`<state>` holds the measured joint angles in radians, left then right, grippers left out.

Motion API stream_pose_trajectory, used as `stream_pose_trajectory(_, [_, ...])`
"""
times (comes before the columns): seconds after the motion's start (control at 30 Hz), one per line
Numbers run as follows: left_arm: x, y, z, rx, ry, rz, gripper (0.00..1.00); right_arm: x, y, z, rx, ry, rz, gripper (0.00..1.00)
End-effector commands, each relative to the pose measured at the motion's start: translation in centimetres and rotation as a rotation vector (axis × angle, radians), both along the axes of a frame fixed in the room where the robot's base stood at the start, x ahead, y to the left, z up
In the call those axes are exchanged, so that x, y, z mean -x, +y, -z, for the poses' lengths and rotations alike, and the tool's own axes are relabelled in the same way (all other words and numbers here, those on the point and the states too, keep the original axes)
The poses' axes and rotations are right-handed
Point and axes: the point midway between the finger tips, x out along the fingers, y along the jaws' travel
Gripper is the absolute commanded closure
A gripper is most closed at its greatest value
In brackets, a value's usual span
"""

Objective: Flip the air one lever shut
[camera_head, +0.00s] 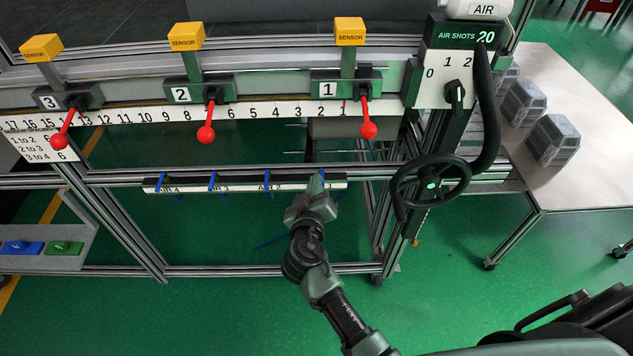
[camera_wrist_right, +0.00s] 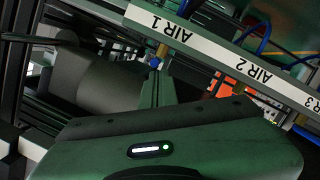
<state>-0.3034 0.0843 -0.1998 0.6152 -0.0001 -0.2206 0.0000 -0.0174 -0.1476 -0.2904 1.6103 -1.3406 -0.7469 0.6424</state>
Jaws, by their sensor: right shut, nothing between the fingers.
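The white air rail (camera_head: 232,187) runs under the bench with several blue levers on it. The AIR 4 lever (camera_head: 160,181), AIR 3 lever (camera_head: 211,181) and AIR 2 lever (camera_head: 268,180) hang across the rail. My right gripper (camera_head: 316,184) is shut and empty at the rail's right end, covering most of the AIR 1 spot. In the right wrist view the AIR 1 label (camera_wrist_right: 170,24) is upside down above my fingertips (camera_wrist_right: 157,82). A small blue and brass part (camera_wrist_right: 155,62) shows just past the fingertips; whether they touch it cannot be told. My left gripper is out of view.
Red-knobbed levers (camera_head: 368,130) hang above the rail. A black handwheel (camera_head: 431,185) and hose stand close to the right of the gripper. A table (camera_head: 590,180) with grey blocks is further right. Open space lies below the rail.

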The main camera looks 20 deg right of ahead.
Motion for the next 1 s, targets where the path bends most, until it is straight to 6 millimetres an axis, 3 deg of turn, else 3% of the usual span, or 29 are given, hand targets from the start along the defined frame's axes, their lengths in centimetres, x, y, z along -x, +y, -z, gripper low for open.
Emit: stream_pose_trajectory(1.0, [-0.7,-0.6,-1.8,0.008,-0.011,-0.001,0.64,0.6,-1.4,-0.1,0.004,0.001,-0.185,1.00])
